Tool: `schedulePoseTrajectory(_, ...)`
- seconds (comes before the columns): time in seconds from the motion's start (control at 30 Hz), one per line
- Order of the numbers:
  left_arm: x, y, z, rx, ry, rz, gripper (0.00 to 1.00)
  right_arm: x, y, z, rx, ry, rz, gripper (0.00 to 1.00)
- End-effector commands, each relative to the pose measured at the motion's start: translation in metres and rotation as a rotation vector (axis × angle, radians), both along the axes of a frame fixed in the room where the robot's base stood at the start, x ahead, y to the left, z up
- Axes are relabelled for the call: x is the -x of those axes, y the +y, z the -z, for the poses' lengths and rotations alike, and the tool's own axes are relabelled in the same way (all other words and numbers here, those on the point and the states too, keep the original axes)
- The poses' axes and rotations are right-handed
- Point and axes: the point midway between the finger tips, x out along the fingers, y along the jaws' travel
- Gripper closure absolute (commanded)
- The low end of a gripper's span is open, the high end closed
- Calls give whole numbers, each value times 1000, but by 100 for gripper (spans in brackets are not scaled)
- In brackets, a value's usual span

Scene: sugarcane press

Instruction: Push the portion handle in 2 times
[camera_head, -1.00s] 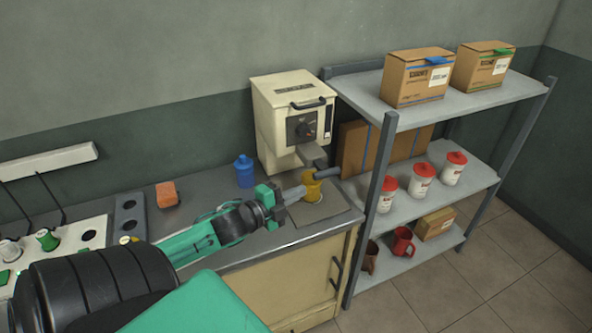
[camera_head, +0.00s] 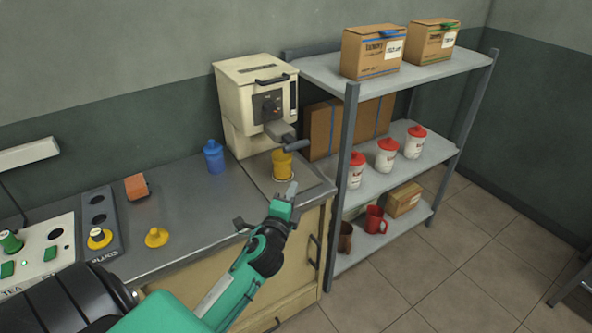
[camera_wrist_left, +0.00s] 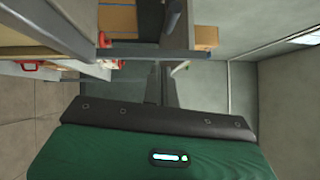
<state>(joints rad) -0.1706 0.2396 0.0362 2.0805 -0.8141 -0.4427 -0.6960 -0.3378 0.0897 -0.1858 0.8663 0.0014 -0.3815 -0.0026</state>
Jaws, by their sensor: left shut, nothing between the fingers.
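The cream machine (camera_head: 240,100) stands against the wall on the counter. Its dark portion handle (camera_head: 297,146) sticks out at the lower front, pointing right. A yellow cup (camera_head: 282,165) stands beneath it. My left gripper (camera_head: 292,188) is shut and empty, in front of and below the handle, with a clear gap to it in the picture. In the left wrist view the gripper's dark fingers (camera_wrist_left: 162,85) point towards the shelf and wall, and neither the machine nor its handle can be made out. My right gripper is out of view.
A metal shelf (camera_head: 400,160) with boxes, lidded white jars and mugs stands close on the right. A blue bottle (camera_head: 214,157), an orange block (camera_head: 136,187) and a yellow lid (camera_head: 157,237) are on the counter. The counter front before the machine is clear.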

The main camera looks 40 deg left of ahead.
Motion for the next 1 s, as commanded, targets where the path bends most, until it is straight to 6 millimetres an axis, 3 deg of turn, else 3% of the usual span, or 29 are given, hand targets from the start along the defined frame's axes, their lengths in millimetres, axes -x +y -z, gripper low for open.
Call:
schedulePoseTrajectory(0.23, -11, -16, -5, -35, -25, -82, 100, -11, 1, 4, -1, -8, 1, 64)
schedulePoseTrajectory(0.73, -15, -16, -8, -40, -26, -90, 100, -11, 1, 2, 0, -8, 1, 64)
schedulePoseTrajectory(1.0, -53, 0, -16, -42, -28, -90, 100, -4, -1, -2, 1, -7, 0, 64)
